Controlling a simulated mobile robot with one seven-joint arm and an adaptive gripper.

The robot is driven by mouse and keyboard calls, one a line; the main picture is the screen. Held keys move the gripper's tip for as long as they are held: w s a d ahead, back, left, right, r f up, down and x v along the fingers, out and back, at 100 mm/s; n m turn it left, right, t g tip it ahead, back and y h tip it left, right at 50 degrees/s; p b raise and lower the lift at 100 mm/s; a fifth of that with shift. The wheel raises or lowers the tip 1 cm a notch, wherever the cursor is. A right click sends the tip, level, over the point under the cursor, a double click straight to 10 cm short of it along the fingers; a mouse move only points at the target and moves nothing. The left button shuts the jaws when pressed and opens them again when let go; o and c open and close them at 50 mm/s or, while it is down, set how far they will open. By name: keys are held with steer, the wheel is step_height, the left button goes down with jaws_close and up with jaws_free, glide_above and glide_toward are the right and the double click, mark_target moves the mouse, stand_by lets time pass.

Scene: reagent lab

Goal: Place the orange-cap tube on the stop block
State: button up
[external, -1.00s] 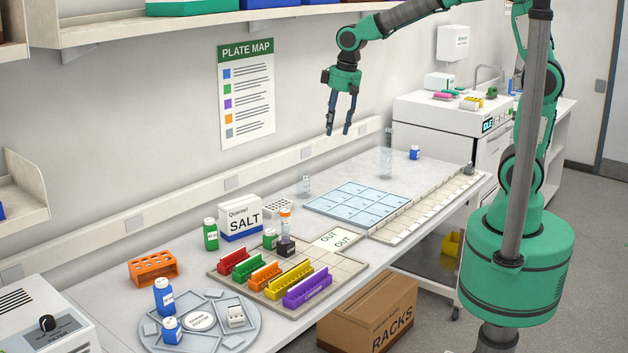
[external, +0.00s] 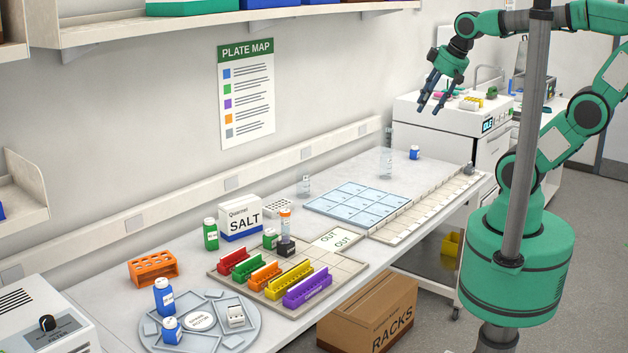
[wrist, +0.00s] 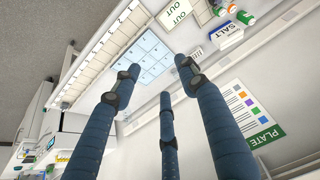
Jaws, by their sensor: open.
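The orange-cap tube (external: 286,226) stands upright on a small dark block (external: 287,247) at the back of the tiled board, behind the coloured racks. I cannot tell by any label that this block is the stop block. The tube appears free, with nothing gripping it. My gripper (external: 431,108) is open and empty, high up in front of the white machine at the right, far from the tube.
A SALT box (external: 240,217) and green bottle (external: 210,234) stand left of the tube. A blue grid mat (external: 358,204) lies clear to the right.

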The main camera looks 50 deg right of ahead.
steer(key=shift+s+d+f, duration=0.15)
steer(key=shift+s+d, duration=0.05)
steer(key=shift+s, duration=0.4)
steer(key=shift+s+d+f, duration=0.15)
steer(key=shift+s+d, duration=0.05)
steer(key=shift+s, duration=0.4)
steer(key=shift+f, duration=0.1)
step_height(320, 180, down, 11)
steer(key=b, duration=1.1)
